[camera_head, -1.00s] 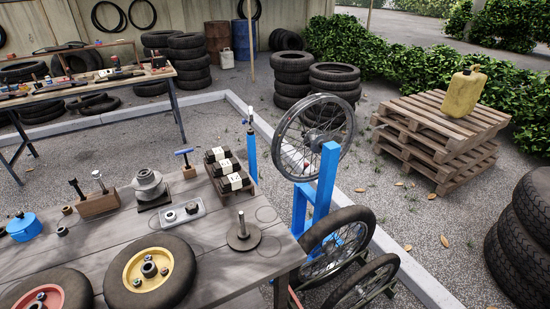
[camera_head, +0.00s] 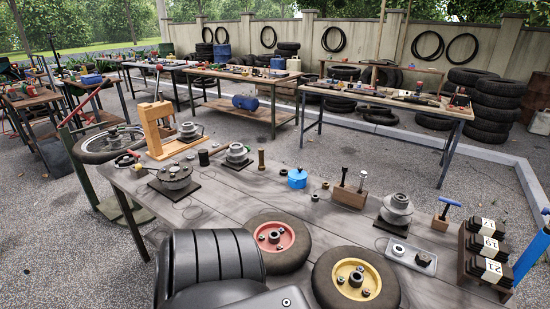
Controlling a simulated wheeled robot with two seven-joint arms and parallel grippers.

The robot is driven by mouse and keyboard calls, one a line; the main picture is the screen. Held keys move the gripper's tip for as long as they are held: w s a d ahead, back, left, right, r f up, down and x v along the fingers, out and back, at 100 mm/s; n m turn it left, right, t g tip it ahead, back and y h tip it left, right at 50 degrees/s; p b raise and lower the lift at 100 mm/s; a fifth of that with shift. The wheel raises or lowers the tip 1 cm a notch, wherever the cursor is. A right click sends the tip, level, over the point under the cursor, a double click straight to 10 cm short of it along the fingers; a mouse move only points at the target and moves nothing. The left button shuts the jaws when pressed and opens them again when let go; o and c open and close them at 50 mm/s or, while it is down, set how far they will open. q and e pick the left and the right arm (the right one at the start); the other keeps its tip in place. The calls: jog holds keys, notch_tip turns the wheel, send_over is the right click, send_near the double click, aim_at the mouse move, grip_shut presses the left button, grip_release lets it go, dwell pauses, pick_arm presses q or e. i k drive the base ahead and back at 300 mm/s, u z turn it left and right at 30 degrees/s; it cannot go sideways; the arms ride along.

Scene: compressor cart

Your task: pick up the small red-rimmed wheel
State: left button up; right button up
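The small red-rimmed wheel (camera_head: 288,243), with a black tyre and a hub in its middle, lies flat near the front edge of the grey wooden workbench (camera_head: 320,215). A yellow-rimmed wheel (camera_head: 370,287) lies just to its right, closer to me. Part of my own dark arm stands at the lower left of the red-rimmed wheel in the picture and comes close to its left edge. Neither of my grippers is in view.
Behind the wheels are a blue pot (camera_head: 297,179), a wooden block with upright tools (camera_head: 349,194) and a stepped grey pulley (camera_head: 397,207). A metal tray (camera_head: 412,257) and numbered black blocks (camera_head: 486,250) stand at right. The bench's middle left is fairly clear.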

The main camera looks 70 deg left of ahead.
aim_at(297, 242)
jog(key=u, duration=1.95)
